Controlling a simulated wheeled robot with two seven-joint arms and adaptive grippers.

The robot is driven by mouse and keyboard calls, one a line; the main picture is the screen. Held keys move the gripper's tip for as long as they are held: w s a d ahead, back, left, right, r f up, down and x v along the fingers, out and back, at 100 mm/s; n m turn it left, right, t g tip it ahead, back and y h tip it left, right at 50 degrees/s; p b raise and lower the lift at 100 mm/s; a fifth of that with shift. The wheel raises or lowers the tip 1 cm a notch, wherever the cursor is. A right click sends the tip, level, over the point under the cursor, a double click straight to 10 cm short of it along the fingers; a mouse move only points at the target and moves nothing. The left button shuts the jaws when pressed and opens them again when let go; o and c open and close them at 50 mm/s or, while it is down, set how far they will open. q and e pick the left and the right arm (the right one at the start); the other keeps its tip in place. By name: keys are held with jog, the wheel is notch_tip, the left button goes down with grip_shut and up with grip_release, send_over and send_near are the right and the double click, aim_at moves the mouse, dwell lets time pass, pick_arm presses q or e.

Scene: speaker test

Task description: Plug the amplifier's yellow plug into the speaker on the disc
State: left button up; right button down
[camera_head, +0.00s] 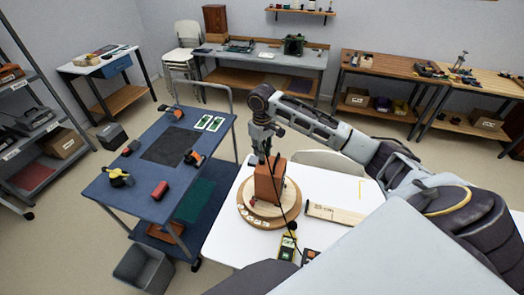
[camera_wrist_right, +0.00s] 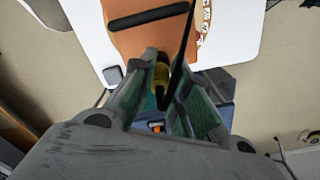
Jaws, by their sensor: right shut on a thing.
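The speaker (camera_head: 268,183), an orange-brown box, stands upright on the round wooden disc (camera_head: 246,213) on the white table. My right gripper (camera_head: 264,150) is at the speaker's upper left back edge. In the wrist view my right gripper (camera_wrist_right: 163,80) is shut on the yellow plug (camera_wrist_right: 161,76), with the speaker (camera_wrist_right: 130,42) just beyond its fingertips. I cannot tell whether the plug touches the speaker; the socket is not visible. A black cable (camera_wrist_right: 186,45) crosses in front of the speaker. I cannot make out the amplifier for certain. My left gripper is not in view.
A yellow-and-black device (camera_head: 287,247) and a small dark item (camera_head: 310,256) lie at the table's front. A blue cart (camera_head: 140,190) with several tools stands left, and a grey bin (camera_head: 143,266) is on the floor.

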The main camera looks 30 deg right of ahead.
jog(key=shift+f, duration=0.5)
dwell(0.9)
jog(key=c, duration=1.3)
grip_release()
jog(key=shift+r, duration=6)
jog(key=shift+f, duration=0.1)
